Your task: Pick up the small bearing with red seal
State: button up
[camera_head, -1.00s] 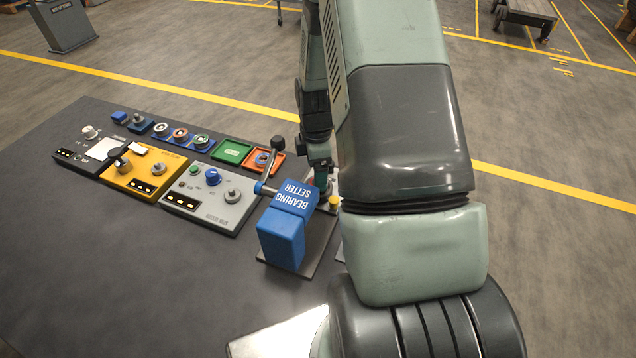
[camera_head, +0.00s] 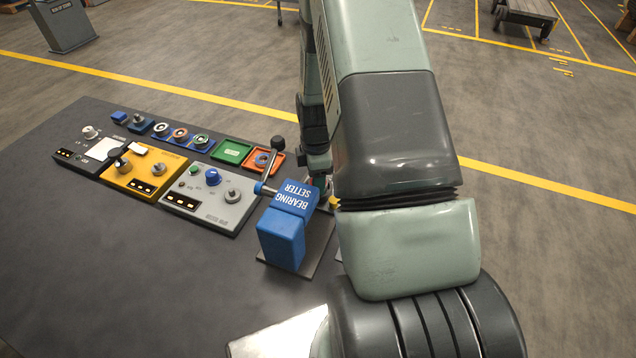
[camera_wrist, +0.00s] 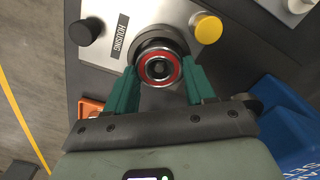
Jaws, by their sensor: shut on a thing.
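The small bearing with a red seal (camera_wrist: 173,76) shows in the wrist view as a metal ring with a red band and a dark centre. My gripper (camera_wrist: 160,69) has its two green fingers against the left and right sides of the bearing and is shut on it. Behind the bearing is a dark round part on a silver fixture marked HOUSING (camera_wrist: 119,38). I cannot tell whether the bearing touches that part or hangs above it. In the head view my arm hides the bearing and most of the gripper.
A blue bearing setter (camera_head: 283,237) with a lever stands beside the gripper. A yellow knob (camera_wrist: 208,29) and a black knob (camera_wrist: 80,32) flank the housing. An orange tray (camera_head: 270,158), a green tray (camera_head: 232,151) and control panels lie left. The front table is mostly clear.

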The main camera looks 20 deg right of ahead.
jog(key=shift+r, duration=0.1)
jog(key=a+r+m, duration=0.3)
jog(key=r+m, duration=0.1)
jog(key=r, duration=0.5)
jog(key=a+r+m, duration=0.3)
jog(key=r+m, duration=0.1)
jog(key=r, duration=0.4)
jog(key=a+r+m, duration=0.4)
jog(key=r+m, duration=0.1)
jog(key=r, duration=0.4)
jog(key=shift+w+a+f+n, duration=1)
jog(key=shift+a+f+n, duration=0.85)
jog(key=shift+f+n, duration=1.55)
jog(key=shift+w+a+f+n, duration=1.05)
jog(key=shift+a+f+n, duration=0.85)
jog(key=shift+f+n, duration=1.45)
jog(key=shift+w+a+f+n, duration=1)
jog(key=shift+a+f+n, duration=0.85)
jog(key=shift+f+n, duration=1.55)
jog(key=shift+f+m, duration=0.65)
jog(key=shift+f, duration=0.4)
jog(key=shift+f, duration=0.55)
